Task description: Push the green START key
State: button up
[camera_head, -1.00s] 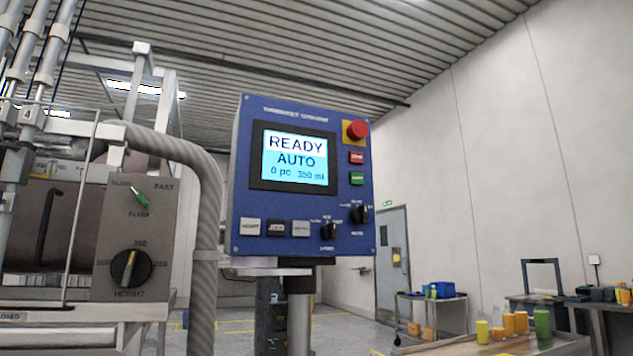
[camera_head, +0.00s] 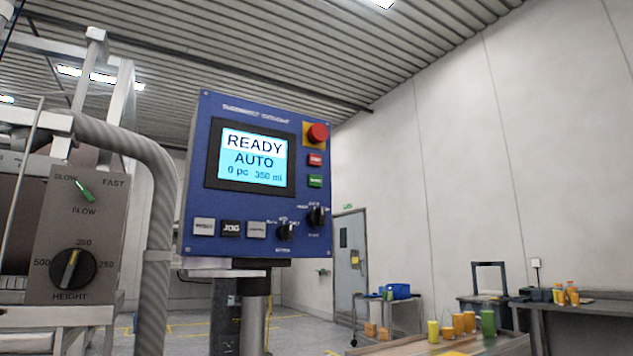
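Above both is a red mushroom button (camera_head: 317,134) on a yellow plate. The panel's screen (camera_head: 253,159) reads READY, AUTO, 0 pc, 350 ml. My gripper is not in view, and nothing covers the green key.
Black rotary knobs (camera_head: 317,216) and grey and black keys (camera_head: 231,229) line the panel's lower part. A corrugated conduit (camera_head: 160,210) and a grey box with a HEIGHT dial (camera_head: 73,268) stand at left. Bottles (camera_head: 488,322) stand on a surface at lower right.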

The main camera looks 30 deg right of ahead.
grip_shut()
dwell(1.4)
